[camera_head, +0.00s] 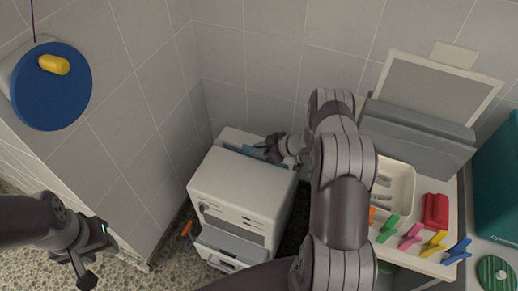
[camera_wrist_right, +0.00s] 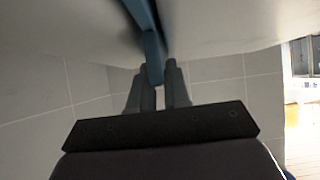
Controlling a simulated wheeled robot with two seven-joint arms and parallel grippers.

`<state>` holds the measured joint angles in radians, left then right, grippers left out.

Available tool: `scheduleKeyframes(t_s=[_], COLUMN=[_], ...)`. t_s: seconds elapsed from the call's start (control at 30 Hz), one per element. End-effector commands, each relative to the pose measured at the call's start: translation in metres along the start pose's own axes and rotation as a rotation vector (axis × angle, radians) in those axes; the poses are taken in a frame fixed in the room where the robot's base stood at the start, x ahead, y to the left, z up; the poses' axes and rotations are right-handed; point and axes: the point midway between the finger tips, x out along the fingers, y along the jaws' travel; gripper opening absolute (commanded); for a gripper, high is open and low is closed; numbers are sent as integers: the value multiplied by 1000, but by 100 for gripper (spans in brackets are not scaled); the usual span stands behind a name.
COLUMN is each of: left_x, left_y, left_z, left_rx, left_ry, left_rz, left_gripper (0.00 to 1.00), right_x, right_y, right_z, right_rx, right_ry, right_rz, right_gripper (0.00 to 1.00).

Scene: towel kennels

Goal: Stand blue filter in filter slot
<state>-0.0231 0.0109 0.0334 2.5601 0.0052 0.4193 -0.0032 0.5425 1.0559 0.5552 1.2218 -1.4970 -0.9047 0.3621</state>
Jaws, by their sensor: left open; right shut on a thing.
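The blue filter (camera_head: 249,149) is at the top of the white machine (camera_head: 243,187), at the rear near the wall. In the right wrist view the filter (camera_wrist_right: 152,45) is a narrow blue strip between the fingers of my right gripper (camera_wrist_right: 163,78). My right gripper (camera_head: 272,146) is shut on it. The filter slot appears to be the opening in the machine's top (camera_head: 232,142). The filter is at this opening, but how deep it sits is hidden. My left gripper (camera_head: 92,262) is open and empty, low at the left, away from the machine.
A tray (camera_head: 401,190) with colourful clips (camera_head: 411,236) and a red block (camera_head: 435,210) stands right of my right arm. A blue disc (camera_head: 52,95) hangs on the left wall.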

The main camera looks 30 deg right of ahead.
Motion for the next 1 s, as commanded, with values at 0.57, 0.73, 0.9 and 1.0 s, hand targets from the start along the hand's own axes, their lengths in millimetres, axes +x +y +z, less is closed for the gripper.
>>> scheduleKeyframes(t_s=[0.57, 0.73, 0.9, 1.0], left_x=[-1, -20, -59, -80], left_y=[0, 0, 0, 0], left_z=[0, -2, -7, -10], left_rx=[0, 0, 0, 0], left_ry=[0, 0, 0, 1], left_rz=[0, 0, 0, 0], left_gripper=[43, 43, 43, 43], right_x=[-1, -14, -41, -57], right_y=[0, 1, 1, 2], right_z=[-1, -20, -59, -82], right_rx=[0, -1, -1, -1], right_ry=[0, 0, 0, 0], right_rz=[0, 0, 0, 0], right_gripper=[46, 46, 46, 46])
